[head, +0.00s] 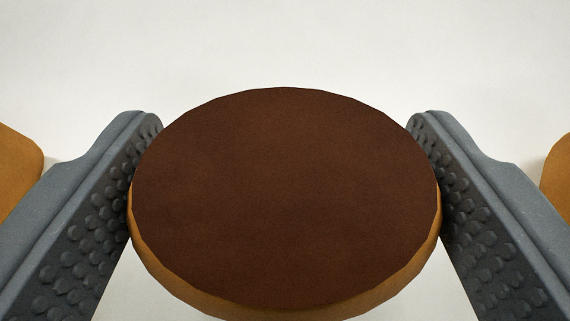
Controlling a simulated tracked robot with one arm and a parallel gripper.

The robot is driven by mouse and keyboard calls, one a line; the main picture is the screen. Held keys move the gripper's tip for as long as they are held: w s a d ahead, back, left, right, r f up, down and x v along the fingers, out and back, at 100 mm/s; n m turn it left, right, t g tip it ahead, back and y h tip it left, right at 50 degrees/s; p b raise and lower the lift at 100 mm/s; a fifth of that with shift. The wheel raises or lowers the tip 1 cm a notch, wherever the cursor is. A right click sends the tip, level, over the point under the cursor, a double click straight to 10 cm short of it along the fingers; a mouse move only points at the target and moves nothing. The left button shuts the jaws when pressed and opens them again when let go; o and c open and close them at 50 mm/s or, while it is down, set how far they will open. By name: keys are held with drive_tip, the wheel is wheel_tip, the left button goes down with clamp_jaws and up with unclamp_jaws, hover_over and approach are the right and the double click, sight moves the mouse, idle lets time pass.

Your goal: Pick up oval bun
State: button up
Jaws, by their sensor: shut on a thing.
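The oval bun (285,195) has a dark brown top and a tan-orange side that shows along its lower edge. It fills the middle of the head view. My gripper (285,150) is shut on it, with one grey studded finger against its left side and the other against its right side. The fingertips reach a little short of the bun's far edge. The bun's underside is hidden, and I cannot tell whether it rests on the surface or is lifted.
A tan-orange thing (16,170) shows at the left edge, partly behind the left finger. Another (558,175) shows at the right edge, partly behind the right finger. The pale surface (285,40) beyond the bun is clear.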

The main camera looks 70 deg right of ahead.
wheel_tip(320, 180, up, 2)
drive_tip(key=shift+r+p, duration=0.1)
drive_tip(key=shift+p, duration=0.2)
drive_tip(key=shift+s+r, duration=0.25)
drive_tip(key=s, duration=0.5)
drive_tip(key=s+a+r, duration=0.1)
drive_tip(key=s, duration=0.9)
drive_tip(key=shift+s+a+r, duration=0.15)
drive_tip(key=shift+s+a, duration=0.1)
drive_tip(key=shift+a, duration=0.15)
drive_tip(key=shift+o, duration=1)
drive_tip(key=c, duration=0.6)
